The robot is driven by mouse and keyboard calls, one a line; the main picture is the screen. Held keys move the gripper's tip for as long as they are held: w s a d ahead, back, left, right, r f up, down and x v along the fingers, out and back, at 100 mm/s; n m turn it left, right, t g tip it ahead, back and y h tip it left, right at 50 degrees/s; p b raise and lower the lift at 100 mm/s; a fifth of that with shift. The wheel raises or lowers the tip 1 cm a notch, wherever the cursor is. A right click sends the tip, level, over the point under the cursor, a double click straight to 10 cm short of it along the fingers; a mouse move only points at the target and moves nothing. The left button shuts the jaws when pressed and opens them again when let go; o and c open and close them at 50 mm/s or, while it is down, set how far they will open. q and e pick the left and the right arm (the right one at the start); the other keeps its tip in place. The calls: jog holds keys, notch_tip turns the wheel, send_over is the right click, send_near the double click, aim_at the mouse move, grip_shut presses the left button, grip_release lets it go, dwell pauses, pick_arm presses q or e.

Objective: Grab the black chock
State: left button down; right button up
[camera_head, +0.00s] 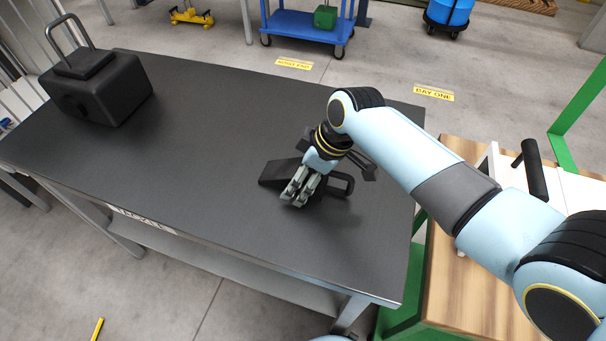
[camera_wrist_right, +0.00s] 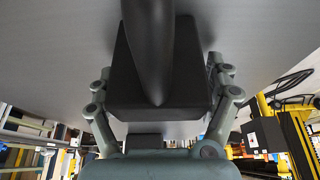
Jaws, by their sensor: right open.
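The black chock (camera_head: 274,174) is a dark wedge with a loop handle, lying on the dark tabletop (camera_head: 215,150) near its right end. My right gripper (camera_head: 294,198) is over it, fingers pointing down, and hides its middle. In the right wrist view the chock (camera_wrist_right: 190,82) fills the space between the two fingers of my open right gripper (camera_wrist_right: 160,82), one on each side. Whether the fingers touch it I cannot tell. My left gripper is not in view.
A black block with a metal handle (camera_head: 105,92) stands at the table's far left end. The tabletop between is clear. A wooden bench (camera_head: 455,285) with a white panel adjoins at the right. A blue cart (camera_head: 300,25) stands behind.

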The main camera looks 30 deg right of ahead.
jog(key=shift+r, duration=0.1)
jog(key=c, duration=1.7)
